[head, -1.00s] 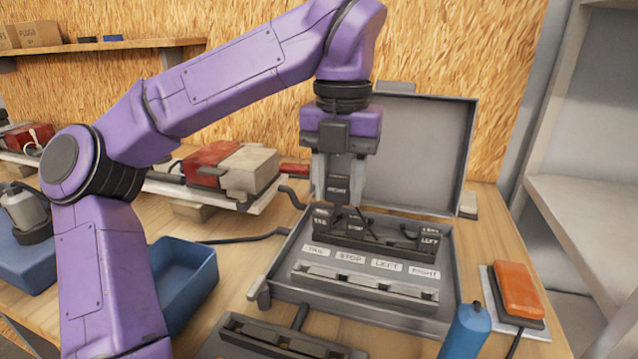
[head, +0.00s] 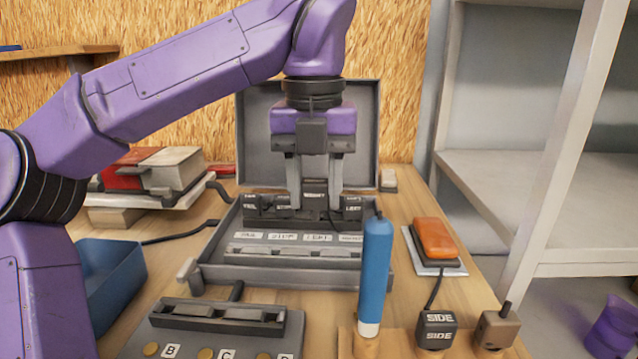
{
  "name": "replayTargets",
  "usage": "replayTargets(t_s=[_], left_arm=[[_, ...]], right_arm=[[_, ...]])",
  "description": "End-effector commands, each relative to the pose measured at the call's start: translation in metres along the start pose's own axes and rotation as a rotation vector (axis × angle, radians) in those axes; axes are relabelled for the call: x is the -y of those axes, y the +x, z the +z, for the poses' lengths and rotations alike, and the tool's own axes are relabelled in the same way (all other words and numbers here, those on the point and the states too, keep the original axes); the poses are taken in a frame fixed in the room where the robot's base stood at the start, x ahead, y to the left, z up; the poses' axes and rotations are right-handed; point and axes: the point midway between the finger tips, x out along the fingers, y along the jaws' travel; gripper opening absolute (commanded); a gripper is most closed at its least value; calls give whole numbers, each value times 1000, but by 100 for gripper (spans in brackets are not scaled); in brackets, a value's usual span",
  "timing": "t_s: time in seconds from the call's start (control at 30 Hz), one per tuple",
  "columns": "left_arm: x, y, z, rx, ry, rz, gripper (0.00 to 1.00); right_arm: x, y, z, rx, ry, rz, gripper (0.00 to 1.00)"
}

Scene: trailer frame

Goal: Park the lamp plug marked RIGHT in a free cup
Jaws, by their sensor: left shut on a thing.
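My left gripper (head: 315,205) is shut on a dark plug (head: 315,188) with a white label, which looks like RIGHT but is blurred. It holds the plug at the row of dark plugs in the open grey case (head: 205,270). Whether the plug is seated or just above the row, I cannot tell. The plug marked LEFT (head: 352,208) is right of it; others stand to its left. A wooden holder (head: 398,345) at the front right has a blue cylinder (head: 376,275), a SIDE plug (head: 436,328) and a brown plug (head: 496,327). A free cup is not clearly visible. My right gripper is not in view.
A dark block with B, C and D labels (head: 225,320) lies at the front. A blue bin (head: 110,280) is at the left. An orange-topped lamp (head: 434,240) lies right of the case. The raised case lid (head: 365,130) stands behind the gripper.

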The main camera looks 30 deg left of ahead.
Motion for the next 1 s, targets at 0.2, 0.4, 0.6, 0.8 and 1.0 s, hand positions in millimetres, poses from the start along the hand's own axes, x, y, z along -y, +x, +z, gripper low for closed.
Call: replayTargets(t_s=[0.2,0.4,0.6,0.8,1.0], left_arm=[[-3,25,10,-8,-3,-1,17],[-7,46,22,-13,-4,-3,17],[-9,61,31,-17,-2,-4,17],[-10,63,35,-20,-3,-5,17],[-11,65,36,-22,-3,-5,17]], right_arm=[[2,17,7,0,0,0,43],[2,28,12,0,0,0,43],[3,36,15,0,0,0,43],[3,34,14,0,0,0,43],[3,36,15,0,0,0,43]])
